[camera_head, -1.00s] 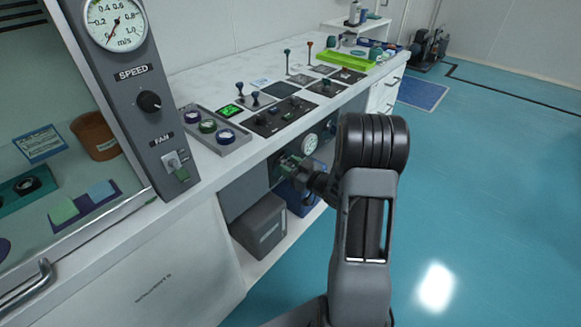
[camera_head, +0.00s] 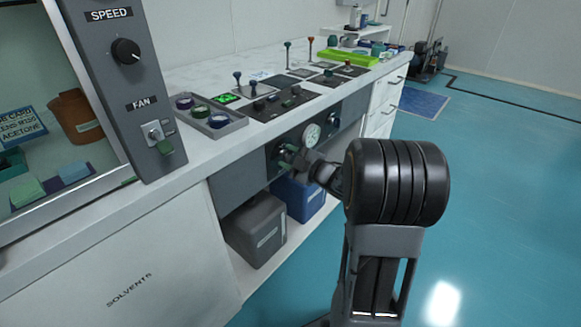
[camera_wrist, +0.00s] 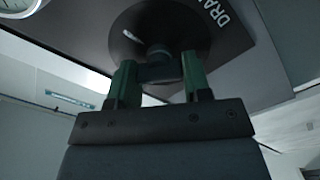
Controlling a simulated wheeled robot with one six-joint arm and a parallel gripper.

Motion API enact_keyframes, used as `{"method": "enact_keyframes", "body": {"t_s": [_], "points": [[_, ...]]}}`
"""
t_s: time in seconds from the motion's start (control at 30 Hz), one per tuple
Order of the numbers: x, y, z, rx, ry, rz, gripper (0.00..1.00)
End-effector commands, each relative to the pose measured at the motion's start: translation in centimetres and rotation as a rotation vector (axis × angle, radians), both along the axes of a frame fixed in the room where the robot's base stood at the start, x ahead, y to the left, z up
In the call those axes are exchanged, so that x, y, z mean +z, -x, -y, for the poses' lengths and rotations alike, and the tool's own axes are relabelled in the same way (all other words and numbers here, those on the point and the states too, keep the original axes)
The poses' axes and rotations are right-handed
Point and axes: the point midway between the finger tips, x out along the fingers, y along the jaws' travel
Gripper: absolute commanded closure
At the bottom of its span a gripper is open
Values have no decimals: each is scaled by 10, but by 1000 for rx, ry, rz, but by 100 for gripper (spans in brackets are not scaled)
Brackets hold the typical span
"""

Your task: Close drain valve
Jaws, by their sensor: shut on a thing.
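The drain valve shows in the wrist view as a dark round plate (camera_wrist: 190,28) with a dark handle (camera_wrist: 160,70) in front of it. Part of a white label reading "DRA" shows beside it. My gripper (camera_wrist: 160,78) has its two green fingers on either side of the handle, shut on it. In the head view my gripper (camera_head: 288,158) is at the dark front panel (camera_head: 275,170) under the bench top, left of a round white gauge (camera_head: 312,135). The valve is mostly hidden there by the gripper and wrist.
A grey bin (camera_head: 256,230) and a blue bin (camera_head: 298,200) stand on the shelf below the panel. A black knob (camera_head: 333,120) is right of the gauge. Controls crowd the bench top (camera_head: 205,80). The blue-green floor (camera_head: 500,200) to the right is clear.

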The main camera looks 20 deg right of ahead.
Motion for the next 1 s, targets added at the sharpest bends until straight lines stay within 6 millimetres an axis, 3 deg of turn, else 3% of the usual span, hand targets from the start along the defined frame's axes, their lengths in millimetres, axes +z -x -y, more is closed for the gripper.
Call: {"method": "enact_keyframes", "body": {"t_s": [0.6,1.0], "points": [[-6,0,0,-2,475,218,79],[-3,0,0,-1,615,281,79]]}}
